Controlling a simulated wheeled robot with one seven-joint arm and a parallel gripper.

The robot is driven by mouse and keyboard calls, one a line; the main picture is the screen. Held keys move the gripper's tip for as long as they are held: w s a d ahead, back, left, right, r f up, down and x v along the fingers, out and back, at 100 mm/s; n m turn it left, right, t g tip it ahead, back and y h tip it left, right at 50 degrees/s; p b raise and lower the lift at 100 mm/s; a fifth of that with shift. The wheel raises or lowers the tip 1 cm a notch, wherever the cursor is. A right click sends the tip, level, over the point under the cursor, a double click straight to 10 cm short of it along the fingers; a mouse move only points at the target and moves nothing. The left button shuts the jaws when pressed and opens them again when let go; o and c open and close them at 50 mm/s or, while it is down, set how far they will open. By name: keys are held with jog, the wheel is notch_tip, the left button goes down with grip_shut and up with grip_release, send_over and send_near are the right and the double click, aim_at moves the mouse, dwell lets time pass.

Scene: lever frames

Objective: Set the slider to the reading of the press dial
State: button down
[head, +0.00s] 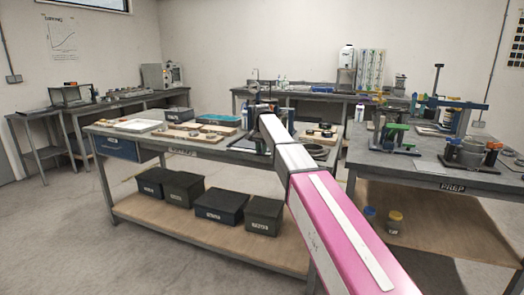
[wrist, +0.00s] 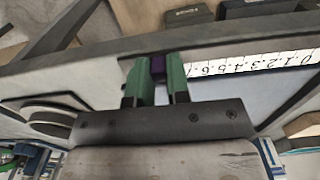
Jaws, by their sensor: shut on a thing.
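My gripper (wrist: 157,82) shows in the wrist view with two green fingers. They are closed on a small purple slider knob (wrist: 158,66), of which only a narrow strip shows between them. A white scale strip (wrist: 255,62) runs to the right of the fingers; its marks read from 0 at the right up to 6 near the right finger. The mark at the knob is hidden. In the head view my arm covers the slider. A press with a blue arm (head: 455,104) stands on the right bench; no dial reading can be made out.
In the head view the middle bench (head: 110,132) carries trays and boards, with dark bins (head: 222,205) on its lower shelf. The right bench (head: 435,168) also holds a green-handled device (head: 397,137). Open floor lies at the lower left.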

aim_at(242, 151)
jog(key=w+a, duration=0.1)
jog(key=a, duration=0.2)
jog(key=w+a, duration=0.1)
jog(key=a, duration=0.2)
jog(key=w+a, duration=0.1)
jog(key=a, duration=0.2)
jog(key=shift+w+a, duration=0.3)
jog(key=shift+a, duration=0.1)
jog(key=c, duration=1.1)
grip_release()
notch_tip(242, 151, up, 11)
jog(key=shift+f, duration=0.1)
jog(key=shift+s, duration=0.15)
